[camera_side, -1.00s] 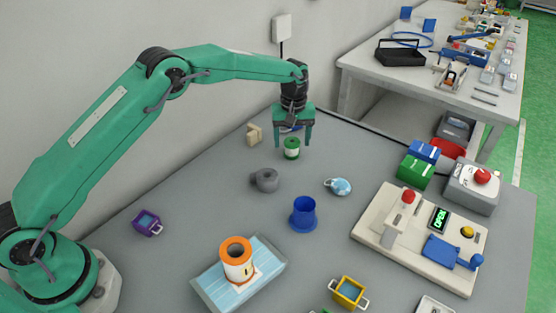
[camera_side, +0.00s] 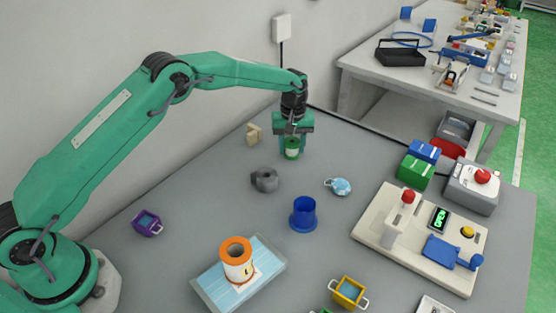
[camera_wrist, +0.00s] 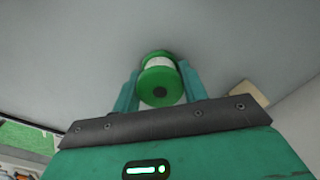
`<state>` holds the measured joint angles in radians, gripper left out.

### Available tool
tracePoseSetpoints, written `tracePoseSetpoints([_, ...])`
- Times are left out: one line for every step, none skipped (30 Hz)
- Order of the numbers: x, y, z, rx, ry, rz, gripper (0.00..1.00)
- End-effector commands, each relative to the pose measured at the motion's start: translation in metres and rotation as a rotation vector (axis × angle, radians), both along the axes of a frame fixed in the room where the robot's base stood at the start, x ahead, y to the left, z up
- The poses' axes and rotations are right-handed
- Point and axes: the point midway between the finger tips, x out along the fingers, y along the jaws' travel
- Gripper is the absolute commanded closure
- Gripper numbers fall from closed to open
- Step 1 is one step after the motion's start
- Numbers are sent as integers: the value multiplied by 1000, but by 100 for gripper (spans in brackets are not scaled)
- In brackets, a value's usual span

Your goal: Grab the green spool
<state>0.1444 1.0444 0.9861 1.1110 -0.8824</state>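The green spool (camera_side: 292,153), with green flanges and a pale middle, stands upright at the far end of the grey table in the side view. My gripper (camera_side: 292,141) is right over it, pointing down. In the wrist view the green spool (camera_wrist: 160,82) sits between the two fingers of my gripper (camera_wrist: 159,78), one close against each side. The fingers look shut on it. The spool appears to be still on the table; a small lift cannot be told.
A wooden block (camera_side: 254,134) stands left of the spool, near the wall. Green and blue boxes (camera_side: 416,172) stand to the right.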

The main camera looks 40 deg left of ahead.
Motion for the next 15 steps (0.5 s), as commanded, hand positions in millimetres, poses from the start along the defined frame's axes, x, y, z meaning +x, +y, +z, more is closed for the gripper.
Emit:
tracePoseSetpoints([0,0,0,0,0,0,81])
tracePoseSetpoints([0,0,0,0,0,0,82])
tracePoseSetpoints([0,0,0,0,0,0,82])
tracePoseSetpoints([0,0,0,0,0,0,82])
tracePoseSetpoints([0,0,0,0,0,0,82])
tracePoseSetpoints([0,0,0,0,0,0,82])
tracePoseSetpoints([0,0,1,-1,-1,0,82])
tracePoseSetpoints([0,0,1,-1,-1,0,82])
tracePoseSetpoints([0,0,1,-1,-1,0,82])
tracePoseSetpoints([0,0,1,0,-1,0,82])
tracePoseSetpoints([0,0,2,0,-1,0,82])
tracePoseSetpoints([0,0,3,0,-1,0,82])
tracePoseSetpoints([0,0,4,0,-1,0,82])
tracePoseSetpoints([1,0,5,0,-1,0,82])
tracePoseSetpoints([1,0,8,0,-3,0,82])
